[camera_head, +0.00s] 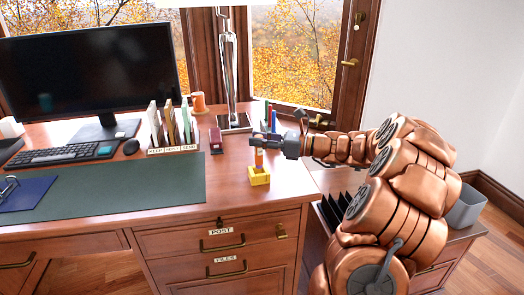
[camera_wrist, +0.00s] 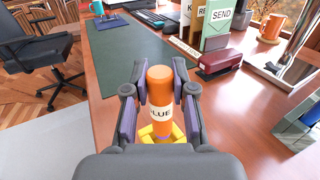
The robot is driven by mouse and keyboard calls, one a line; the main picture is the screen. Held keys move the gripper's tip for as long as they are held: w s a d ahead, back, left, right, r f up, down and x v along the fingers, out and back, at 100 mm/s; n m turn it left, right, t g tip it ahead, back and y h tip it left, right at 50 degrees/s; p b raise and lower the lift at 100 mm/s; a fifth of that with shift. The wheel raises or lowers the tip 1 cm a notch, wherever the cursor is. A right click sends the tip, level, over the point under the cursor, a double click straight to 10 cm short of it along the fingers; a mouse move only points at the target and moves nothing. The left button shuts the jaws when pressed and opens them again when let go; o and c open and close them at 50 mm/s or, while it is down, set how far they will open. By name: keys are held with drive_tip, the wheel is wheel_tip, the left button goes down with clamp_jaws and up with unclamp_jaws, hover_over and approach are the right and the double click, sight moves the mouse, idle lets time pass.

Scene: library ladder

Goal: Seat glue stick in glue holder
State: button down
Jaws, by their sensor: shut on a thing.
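The glue stick (camera_wrist: 160,92) is an upright orange cylinder with a white label reading "LUE" in the wrist view. In the head view the glue stick (camera_head: 259,157) stands above the yellow glue holder (camera_head: 260,177), a small block on the desk's right part. My gripper (camera_head: 265,143) comes in from the right and is shut on the glue stick. In the wrist view the fingers of my gripper (camera_wrist: 160,90) flank it on both sides. Part of the yellow holder (camera_wrist: 147,134) shows around its lower end. I cannot tell how deep the lower end sits.
A dark red stapler (camera_head: 216,140) and a card sorter (camera_head: 172,130) with labels stand behind and left. A chrome lamp (camera_head: 230,80), an orange mug (camera_head: 198,103) and a pen cup (camera_head: 270,118) are further back. The green desk mat (camera_head: 110,187) lies left. The desk around the holder is clear.

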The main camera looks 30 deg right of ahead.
sight(260, 167)
drive_tip(key=shift+f+b, duration=0.4)
drive_tip(key=shift+f, duration=1.35)
drive_tip(key=shift+f, duration=0.15)
drive_tip(key=c, duration=1)
unclamp_jaws()
drive_tip(key=shift+f, duration=0.1)
drive_tip(key=shift+o, duration=0.2)
